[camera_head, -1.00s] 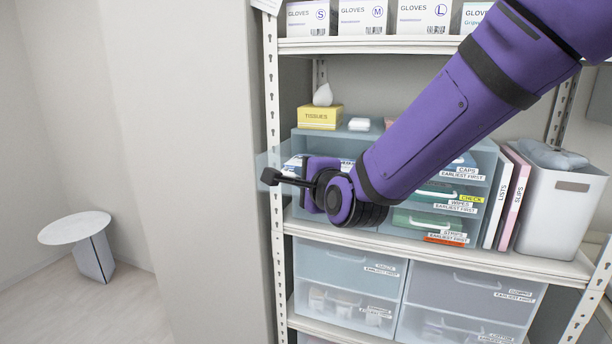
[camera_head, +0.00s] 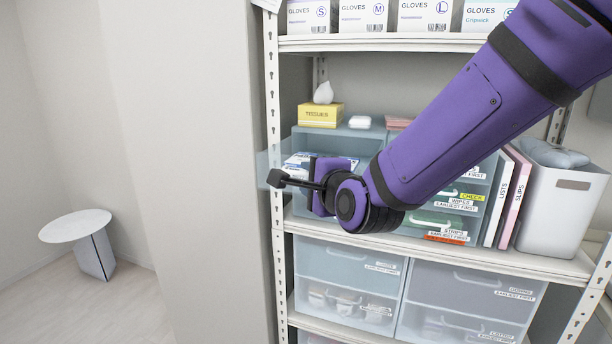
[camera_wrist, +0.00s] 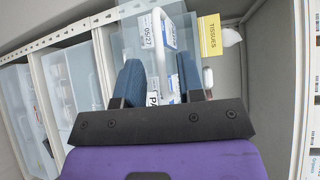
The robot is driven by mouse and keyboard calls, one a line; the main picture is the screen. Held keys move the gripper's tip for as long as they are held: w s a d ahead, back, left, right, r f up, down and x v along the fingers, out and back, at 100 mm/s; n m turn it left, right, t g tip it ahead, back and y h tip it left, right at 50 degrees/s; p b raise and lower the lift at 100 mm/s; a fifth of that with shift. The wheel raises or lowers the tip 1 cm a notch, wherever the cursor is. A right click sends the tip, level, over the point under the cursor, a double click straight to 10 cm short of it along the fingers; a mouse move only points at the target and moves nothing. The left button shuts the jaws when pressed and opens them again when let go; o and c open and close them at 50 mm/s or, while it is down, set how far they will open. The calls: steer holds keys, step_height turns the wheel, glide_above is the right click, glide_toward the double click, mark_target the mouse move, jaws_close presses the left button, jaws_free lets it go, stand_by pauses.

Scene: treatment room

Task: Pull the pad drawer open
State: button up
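In the head view the pad drawer (camera_head: 270,162) stands out from the left of the upper drawer unit, its clear front past the shelf post. White and blue packs (camera_head: 303,164) show in it. My gripper (camera_head: 319,187) is in front of this drawer; its fingertips are hidden there. In the wrist view my gripper (camera_wrist: 159,68) is open, its two blue fingers well apart. The drawer's white loop handle (camera_wrist: 159,42) lies between them in the picture, with a 05/27 label (camera_wrist: 147,36) beside it. I see no finger touching the handle; depth is unclear.
A yellow tissue box (camera_head: 320,116) stands on the drawer unit. The metal shelf post (camera_head: 276,215) is close on the left. Other drawers (camera_head: 436,220), binders (camera_head: 511,197) and a white bin (camera_head: 561,205) are to the right. A round table (camera_head: 75,226) stands far left, with free floor around.

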steer(key=v, duration=0.7)
steer(key=shift+s+d, duration=0.2)
steer(key=shift+s, duration=0.2)
steer(key=shift+d+r, duration=0.1)
steer(key=s+d+r+n+g+h, duration=0.1)
steer(key=s+d+n+g+h, duration=0.2)
steer(key=d, duration=0.4)
steer(key=s+d+n+g+h, duration=0.1)
steer(key=s+d+n+g, duration=0.1)
steer(key=d+n, duration=0.45)
steer(key=s+d+n+g+h, duration=0.3)
steer(key=s+d+n+g, duration=0.1)
steer(key=s+d, duration=0.8)
steer(key=shift+s+d+n+g, duration=0.35)
steer(key=shift+s+n, duration=0.1)
steer(key=shift+s, duration=0.4)
